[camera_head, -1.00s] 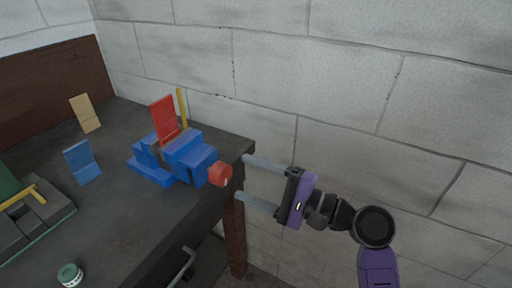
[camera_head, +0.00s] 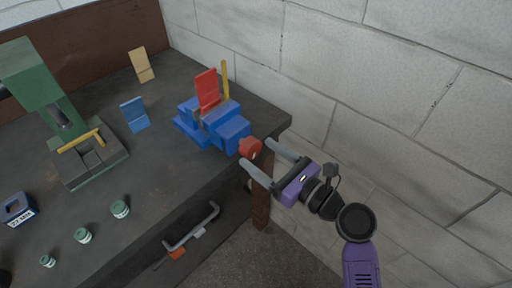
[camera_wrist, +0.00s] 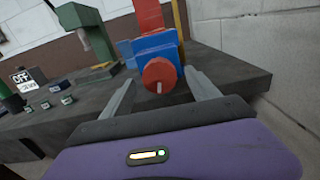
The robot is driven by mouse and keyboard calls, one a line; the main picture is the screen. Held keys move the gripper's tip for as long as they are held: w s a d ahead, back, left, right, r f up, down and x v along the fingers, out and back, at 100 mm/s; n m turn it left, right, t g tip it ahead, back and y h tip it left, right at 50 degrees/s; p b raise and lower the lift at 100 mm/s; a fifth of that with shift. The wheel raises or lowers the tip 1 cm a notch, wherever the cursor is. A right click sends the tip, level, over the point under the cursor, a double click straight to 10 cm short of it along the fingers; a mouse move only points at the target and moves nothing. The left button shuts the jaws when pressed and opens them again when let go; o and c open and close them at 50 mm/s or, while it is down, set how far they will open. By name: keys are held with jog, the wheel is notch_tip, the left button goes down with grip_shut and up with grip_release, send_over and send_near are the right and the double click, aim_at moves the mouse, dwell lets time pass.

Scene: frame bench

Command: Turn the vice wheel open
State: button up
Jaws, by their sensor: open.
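The blue vice (camera_head: 225,128) sits at the right end of the dark bench, with a red plate (camera_head: 207,90) and a yellow bar (camera_head: 225,82) standing upright at its jaws. Its red wheel (camera_head: 250,147) faces my gripper at the bench edge. My gripper (camera_head: 263,167) is open, its two grey fingers pointing at the wheel. In the wrist view the wheel (camera_wrist: 160,74) lies between and beyond the fingertips (camera_wrist: 163,85), with a small pale mark low on its face. I cannot tell whether the fingertips overlap the wheel in depth; no contact shows.
A green machine (camera_head: 40,78) with a yellow bar stands on the left of the bench. A blue block (camera_head: 135,114) and a tan block (camera_head: 141,65) stand behind.

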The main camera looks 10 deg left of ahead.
jog(key=shift+x, duration=1.45)
jog(key=c, duration=1.4)
